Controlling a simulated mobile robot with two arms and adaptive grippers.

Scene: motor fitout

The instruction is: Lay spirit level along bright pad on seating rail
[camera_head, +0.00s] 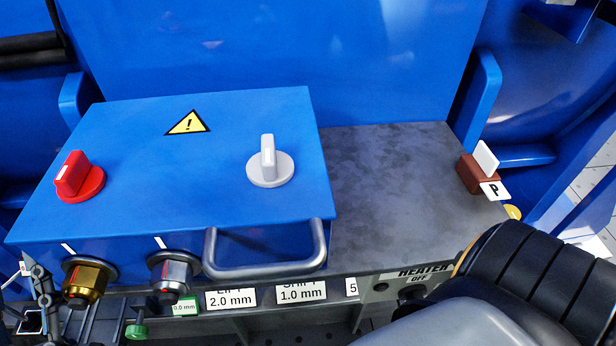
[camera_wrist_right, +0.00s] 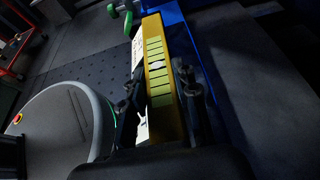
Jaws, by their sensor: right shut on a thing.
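A long yellow bar with pale green segments and a small whitish spot, which looks like the spirit level (camera_wrist_right: 157,60), shows in the right wrist view. My right gripper (camera_wrist_right: 160,95) is shut on it, with one dark finger on each side. In the head view my right arm comes in at the lower right, and its gripper and the level are out of sight. A dark jointed part at the lower left edge looks like my left gripper (camera_head: 42,290); its opening is unclear. I cannot clearly make out the seating rail or its bright pad.
A blue box (camera_head: 220,120) carries a red knob (camera_head: 75,180), a grey knob (camera_head: 268,165) and a front metal handle (camera_head: 265,268). A grey worktop (camera_head: 390,190) beside it is mostly bare. Labels (camera_head: 302,291) line the front below. A green knob (camera_head: 136,331) hangs there.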

